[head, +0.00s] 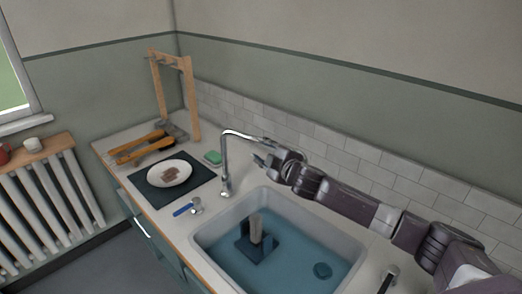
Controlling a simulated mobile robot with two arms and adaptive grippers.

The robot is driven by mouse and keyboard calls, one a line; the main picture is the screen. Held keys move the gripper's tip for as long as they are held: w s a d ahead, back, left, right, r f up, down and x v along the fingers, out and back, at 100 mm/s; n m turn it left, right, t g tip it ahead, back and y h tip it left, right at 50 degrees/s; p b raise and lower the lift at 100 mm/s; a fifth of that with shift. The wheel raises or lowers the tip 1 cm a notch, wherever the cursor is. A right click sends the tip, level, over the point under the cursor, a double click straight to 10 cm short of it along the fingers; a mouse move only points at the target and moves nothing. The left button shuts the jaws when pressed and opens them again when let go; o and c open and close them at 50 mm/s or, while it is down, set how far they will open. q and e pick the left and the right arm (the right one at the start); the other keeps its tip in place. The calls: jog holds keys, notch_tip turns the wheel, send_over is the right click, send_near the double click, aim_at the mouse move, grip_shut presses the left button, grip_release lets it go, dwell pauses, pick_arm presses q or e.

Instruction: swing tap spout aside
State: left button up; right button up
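The chrome tap (225,180) stands on the counter at the sink's left back corner. Its spout (245,135) arches up and points right, its end close to my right gripper. My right gripper (264,154) is at the spout's end, its arm coming in from the right along the tiled wall. Its fingers are small and partly overlap the spout's end, so I cannot tell whether they touch it or how wide they are. My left gripper is not in view.
The sink (353,244) holds a dark blue block with a pale upright piece (256,228). Left of the tap are a green sponge (213,157), a white plate (170,181) on a dark mat (148,202), and a wooden rack (192,100). A blue-handled item (183,210) lies in front.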

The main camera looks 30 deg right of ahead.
grip_shut()
jog(key=shift+o, duration=0.4)
grip_release()
jog(key=shift+s, duration=0.1)
jog(key=v, duration=1.2)
jog(key=shift+c, duration=0.4)
